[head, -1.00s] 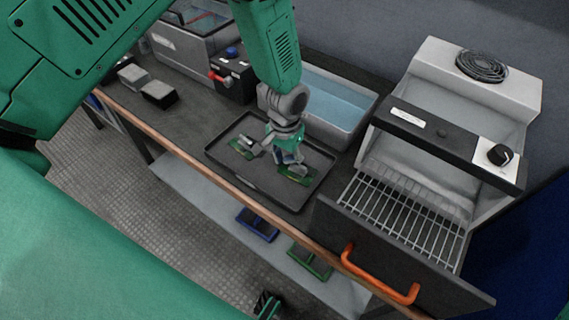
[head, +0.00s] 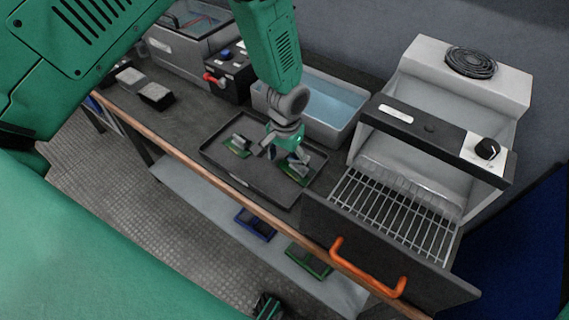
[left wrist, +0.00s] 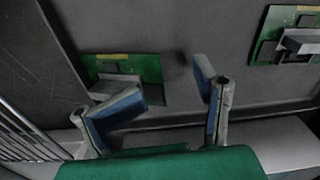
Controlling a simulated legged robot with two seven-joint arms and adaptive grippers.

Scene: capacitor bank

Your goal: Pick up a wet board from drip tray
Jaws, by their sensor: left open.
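The dark drip tray (head: 222,166) lies on the bench. Two green boards with grey blocks on them lie in it: the left board (head: 237,149) and the right board (head: 297,172). My left gripper (head: 284,156) hangs over the tray between them, close to the right board and partly covering it. In the left wrist view its blue-padded fingers (left wrist: 172,88) are apart with nothing between them. The right board (left wrist: 145,72) shows beyond one finger, which hides part of it. The left board (left wrist: 265,45) is at the upper right there. I do not see my right gripper.
A water-filled basin (head: 262,98) stands behind the tray. To the right is an oven-like unit with an open wire rack (head: 395,210) and an orange handle (head: 368,270). Grey blocks (head: 156,97) sit at the left. The bench's front edge is near the tray.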

